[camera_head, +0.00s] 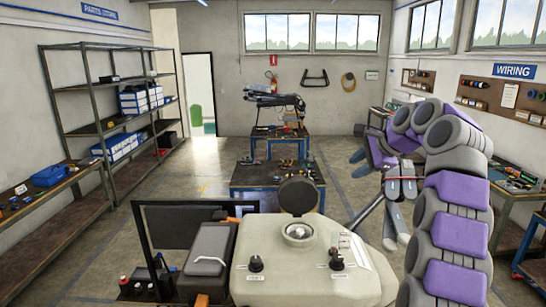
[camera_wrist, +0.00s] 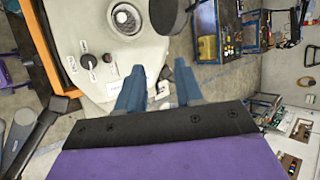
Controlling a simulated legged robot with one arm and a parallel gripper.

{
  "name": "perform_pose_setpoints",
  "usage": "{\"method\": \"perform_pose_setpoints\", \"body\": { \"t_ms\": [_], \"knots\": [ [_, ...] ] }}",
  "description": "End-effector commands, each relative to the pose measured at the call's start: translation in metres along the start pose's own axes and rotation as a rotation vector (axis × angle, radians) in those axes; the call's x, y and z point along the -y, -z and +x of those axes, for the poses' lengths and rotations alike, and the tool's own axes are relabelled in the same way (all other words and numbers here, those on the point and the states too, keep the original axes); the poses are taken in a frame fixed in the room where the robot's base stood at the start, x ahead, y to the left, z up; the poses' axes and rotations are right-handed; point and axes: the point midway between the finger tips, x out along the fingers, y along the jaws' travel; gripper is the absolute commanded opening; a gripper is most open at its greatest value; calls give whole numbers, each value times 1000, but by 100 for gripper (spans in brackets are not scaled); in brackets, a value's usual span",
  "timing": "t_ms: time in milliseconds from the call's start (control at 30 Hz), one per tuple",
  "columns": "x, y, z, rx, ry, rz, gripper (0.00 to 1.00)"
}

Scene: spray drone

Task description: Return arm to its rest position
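The spray drone's beige tank (camera_head: 305,270) fills the lower middle of the head view. Its dark round lid (camera_head: 298,195) stands raised behind the round filler opening (camera_head: 298,232). Two black knobs sit on the tank's top. In the wrist view the tank (camera_wrist: 90,25) is at the upper left, with its opening (camera_wrist: 125,18) near the top edge. My purple and grey arm rises at the right of the head view and bends over. My gripper (camera_head: 360,162) is right of the tank, apart from it. In the wrist view its two blue fingers (camera_wrist: 158,82) are spread with nothing held.
A blue workbench (camera_head: 277,172) with small items stands behind the tank. Metal shelves (camera_head: 110,110) line the left wall, and a side bench (camera_head: 515,178) is at the right. Open floor (camera_head: 190,190) lies left of the workbench. A grey part with a rod (camera_head: 392,235) is beside my arm.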

Motion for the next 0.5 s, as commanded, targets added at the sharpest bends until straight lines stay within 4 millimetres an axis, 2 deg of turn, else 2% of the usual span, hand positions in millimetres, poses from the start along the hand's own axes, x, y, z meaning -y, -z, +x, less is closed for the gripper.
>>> {"method": "perform_pose_setpoints", "body": {
  "t_ms": [100,267,500],
  "knots": [
    [-4,-7,3,4,-9,-14,36],
    [-15,-8,12,11,-29,-34,36],
    [-38,-10,14,31,-59,-83,36]
  ]
}}
